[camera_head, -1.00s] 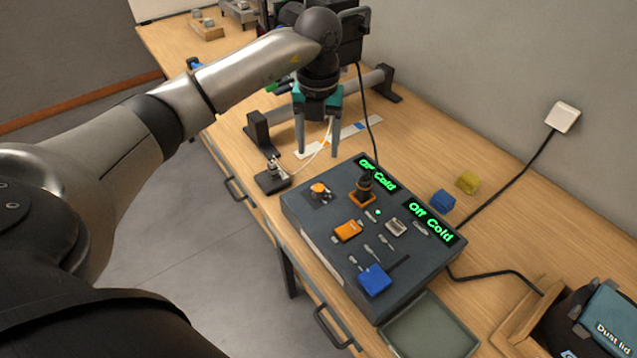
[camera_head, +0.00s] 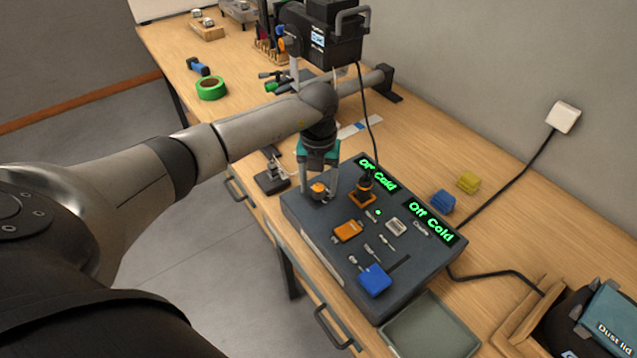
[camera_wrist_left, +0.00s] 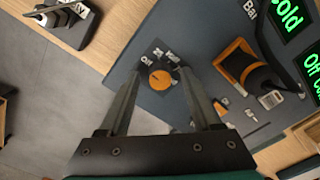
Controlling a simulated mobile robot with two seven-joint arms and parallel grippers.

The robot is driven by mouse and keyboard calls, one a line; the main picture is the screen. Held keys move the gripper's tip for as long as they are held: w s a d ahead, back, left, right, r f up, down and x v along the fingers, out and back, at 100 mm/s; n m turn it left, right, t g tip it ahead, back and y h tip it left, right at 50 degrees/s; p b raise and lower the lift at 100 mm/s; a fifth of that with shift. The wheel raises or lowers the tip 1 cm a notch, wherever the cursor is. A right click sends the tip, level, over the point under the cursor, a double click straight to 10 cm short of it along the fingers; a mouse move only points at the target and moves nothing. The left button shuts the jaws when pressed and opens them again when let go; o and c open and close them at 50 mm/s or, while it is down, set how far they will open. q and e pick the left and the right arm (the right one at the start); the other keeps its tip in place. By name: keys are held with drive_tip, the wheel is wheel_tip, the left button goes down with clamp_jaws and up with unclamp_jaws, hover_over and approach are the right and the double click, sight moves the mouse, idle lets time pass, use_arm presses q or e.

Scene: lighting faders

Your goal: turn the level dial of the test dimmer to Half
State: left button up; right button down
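The test dimmer (camera_head: 345,262) is a dark grey box on the bench. Its level dial is a small round orange knob (camera_head: 318,188) at the box's near-left corner, and it also shows in the wrist view (camera_wrist_left: 160,80) with small printed marks behind it, "Off" at the left. I cannot read clearly where the dial points. Both green displays (camera_head: 432,222) read "Off Cold". My left gripper (camera_head: 317,192) is above the dial, pointing down. Its fingers are apart, one on each side of the knob; contact cannot be told. My right gripper is out of view.
An orange-based black plug (camera_head: 364,191), an orange cap (camera_head: 347,232) and a blue cap (camera_head: 374,280) stand on the box near the dial. A small black stand (camera_head: 271,178) is left of it. A cable runs down to the plug.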

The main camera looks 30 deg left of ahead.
use_arm(q)
clamp_jaws()
idle(0.3)
drive_tip(key=shift+m, duration=0.3)
drive_tip(key=m+b, duration=0.1)
drive_tip(key=m, duration=0.2)
drive_tip(key=shift+m, duration=0.3)
drive_tip(key=m+b, duration=0.2)
drive_tip(key=m, duration=0.2)
drive_tip(key=shift+m, duration=0.3)
drive_tip(key=m+b, duration=0.2)
drive_tip(key=m, duration=0.2)
drive_tip(key=shift+m+b, duration=0.7)
drive_tip(key=shift+m, duration=1.8)
drive_tip(key=shift+r, duration=0.1)
unclamp_jaws()
